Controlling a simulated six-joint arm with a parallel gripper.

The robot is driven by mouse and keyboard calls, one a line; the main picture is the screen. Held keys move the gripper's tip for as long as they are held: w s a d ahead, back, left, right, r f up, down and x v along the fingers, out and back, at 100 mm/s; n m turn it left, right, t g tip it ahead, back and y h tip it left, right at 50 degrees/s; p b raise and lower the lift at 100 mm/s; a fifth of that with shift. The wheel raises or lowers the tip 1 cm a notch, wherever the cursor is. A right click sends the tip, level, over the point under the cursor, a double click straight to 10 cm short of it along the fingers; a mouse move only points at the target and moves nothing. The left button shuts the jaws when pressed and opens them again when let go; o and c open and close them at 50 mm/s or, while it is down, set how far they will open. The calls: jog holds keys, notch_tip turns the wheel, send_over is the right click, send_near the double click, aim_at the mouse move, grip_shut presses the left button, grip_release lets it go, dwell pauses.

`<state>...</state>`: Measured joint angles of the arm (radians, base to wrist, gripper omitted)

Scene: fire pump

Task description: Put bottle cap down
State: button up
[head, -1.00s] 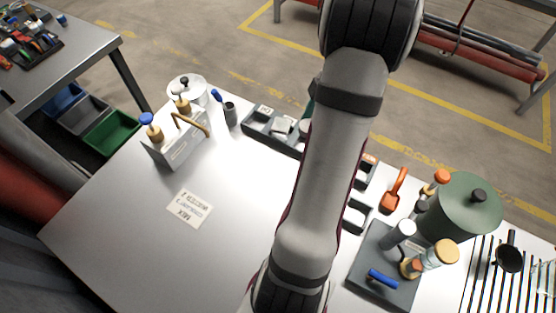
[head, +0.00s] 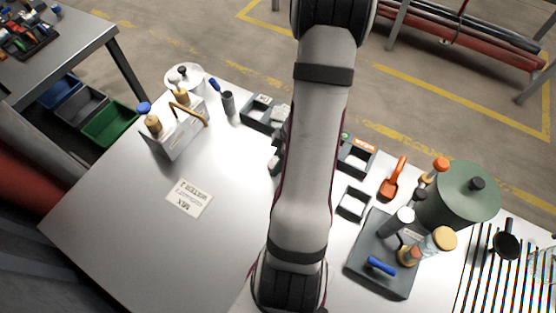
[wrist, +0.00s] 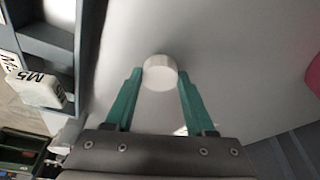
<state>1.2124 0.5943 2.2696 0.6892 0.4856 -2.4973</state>
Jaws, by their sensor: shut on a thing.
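The bottle cap (wrist: 160,69), a small white round disc, shows in the wrist view between the green fingertips of my gripper (wrist: 159,76). My gripper is shut on it, with a finger on either side. A plain grey-white surface lies behind the cap. I cannot tell how far apart the cap and the surface are. In the head view my arm hides the cap and most of the gripper; a small dark green part shows at the arm's left edge.
The worktable (head: 115,230) has free room at left around a white label (head: 189,198). Dark bins (head: 262,112) stand at the back. A grey tray (head: 365,278) with bottles, a green pot (head: 458,200) and a striped rack (head: 480,280) stand at right. A bottle holder (head: 175,140) stands back left.

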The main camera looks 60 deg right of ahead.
jog(key=shift+f, duration=0.45)
jog(key=o, duration=1.3)
jog(key=shift+f, duration=0.1)
jog(key=shift+c, duration=0.2)
jog(key=v, duration=1.2)
jog(key=w+a+r+m+g+y, duration=0.1)
jog(key=w+a+r, duration=0.2)
jog(key=a, duration=0.2)
jog(key=w+a+r+m, duration=0.1)
jog(key=w+a+r, duration=0.15)
jog(key=a, duration=0.25)
jog(key=s+a+r+m+g, duration=0.1)
jog(key=s+a+r+m, duration=0.1)
jog(key=a, duration=0.8)
jog(key=s+a+r+m+g, duration=0.1)
jog(key=s+a+m, duration=0.3)
jog(key=a, duration=0.6)
jog(key=shift+r+m+h, duration=0.3)
jog(key=shift+r+m, duration=0.4)
jog(key=shift+m, duration=0.3)
